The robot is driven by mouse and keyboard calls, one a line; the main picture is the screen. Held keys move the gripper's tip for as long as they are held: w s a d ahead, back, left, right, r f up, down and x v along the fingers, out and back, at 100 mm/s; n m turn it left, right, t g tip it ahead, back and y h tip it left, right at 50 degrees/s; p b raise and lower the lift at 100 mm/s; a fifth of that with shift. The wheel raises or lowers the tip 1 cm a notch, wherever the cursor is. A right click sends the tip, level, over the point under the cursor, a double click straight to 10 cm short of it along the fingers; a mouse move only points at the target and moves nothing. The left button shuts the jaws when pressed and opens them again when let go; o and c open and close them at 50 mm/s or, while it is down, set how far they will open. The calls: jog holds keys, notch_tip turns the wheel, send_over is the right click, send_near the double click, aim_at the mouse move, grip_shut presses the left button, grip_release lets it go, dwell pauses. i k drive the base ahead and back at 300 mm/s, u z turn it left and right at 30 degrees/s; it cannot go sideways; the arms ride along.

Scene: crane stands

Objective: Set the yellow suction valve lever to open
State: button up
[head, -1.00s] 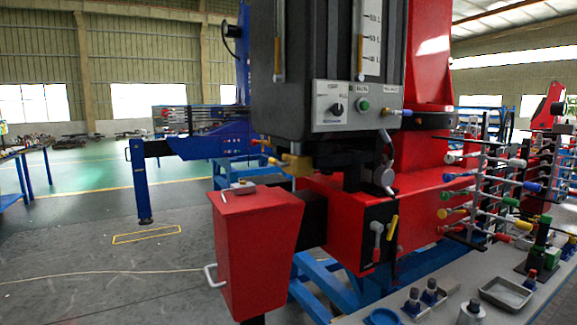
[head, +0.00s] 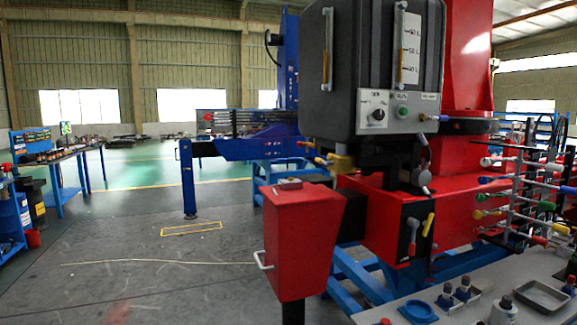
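A yellow lever (head: 428,224) sits on a black plate (head: 421,248) on the front of the red crane stand (head: 372,212). It tilts slightly, with its top to the right. I see no label to confirm which is the suction valve lever. A small yellow-tipped lever (head: 319,161) also shows near a brass-coloured fitting (head: 342,163) under the dark gauge cabinet (head: 370,75). My gripper is not in view.
A red box (head: 299,240) with a white side handle juts out left of the plate. A rack of coloured levers (head: 520,200) and a grey bench (head: 470,308) with trays stand at right. The floor (head: 150,270) at left is open.

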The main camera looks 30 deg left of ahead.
aim_at(320, 160)
jog(key=u, duration=1.05)
jog(key=i, duration=1.05)
jog(key=u, duration=0.05)
